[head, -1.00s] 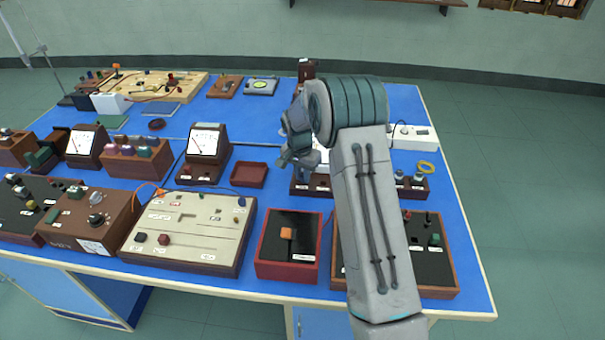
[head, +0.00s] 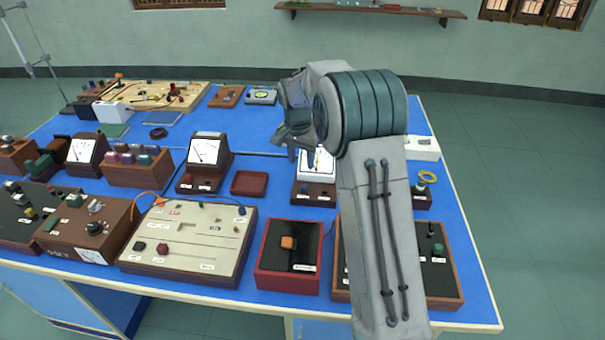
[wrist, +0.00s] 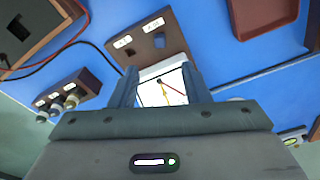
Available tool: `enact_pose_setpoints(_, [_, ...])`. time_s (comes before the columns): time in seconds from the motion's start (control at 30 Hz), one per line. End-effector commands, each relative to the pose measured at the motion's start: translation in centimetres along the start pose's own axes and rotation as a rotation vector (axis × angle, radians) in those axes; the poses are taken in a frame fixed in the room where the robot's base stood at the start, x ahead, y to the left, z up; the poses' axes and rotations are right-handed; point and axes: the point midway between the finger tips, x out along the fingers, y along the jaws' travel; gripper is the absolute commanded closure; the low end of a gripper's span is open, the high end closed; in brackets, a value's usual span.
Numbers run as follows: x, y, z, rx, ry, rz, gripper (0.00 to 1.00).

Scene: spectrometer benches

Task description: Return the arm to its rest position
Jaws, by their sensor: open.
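My gripper (head: 294,152) hangs from my raised grey arm over the back right part of the blue bench. In the wrist view its two fingers (wrist: 160,88) stand apart, open, with nothing held between them. A white-faced meter (wrist: 168,90) shows beyond the gap between the fingers. The same meter (head: 319,163) stands on the bench just right of and below the gripper in the head view, partly hidden by my arm. I cannot tell the exact gap between them.
A red-brown tray (head: 249,183) lies left of the gripper, with another meter (head: 205,152) beside it. A red-rimmed box (head: 288,262) and a cream panel (head: 190,240) fill the front. Floor at right is clear.

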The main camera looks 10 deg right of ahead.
Motion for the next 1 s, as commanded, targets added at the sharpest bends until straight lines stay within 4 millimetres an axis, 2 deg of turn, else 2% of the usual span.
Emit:
enact_pose_setpoints(0.1, [-1.8,0.0,0.0,0.0,0.001,-0.001,0.57])
enact_pose_setpoints(0.2, [-2.6,0.0,0.0,-0.001,0.0,-0.001,0.57])
enact_pose_setpoints(0.63, [-3.8,0.5,0.5,-0.017,0.002,-0.004,0.57])
enact_pose_setpoints(0.77, [-6.0,2.4,2.0,-0.073,0.011,-0.019,0.57])
enact_pose_setpoints(1.0, [-10.3,7.8,7.2,-0.23,0.033,-0.053,0.57])
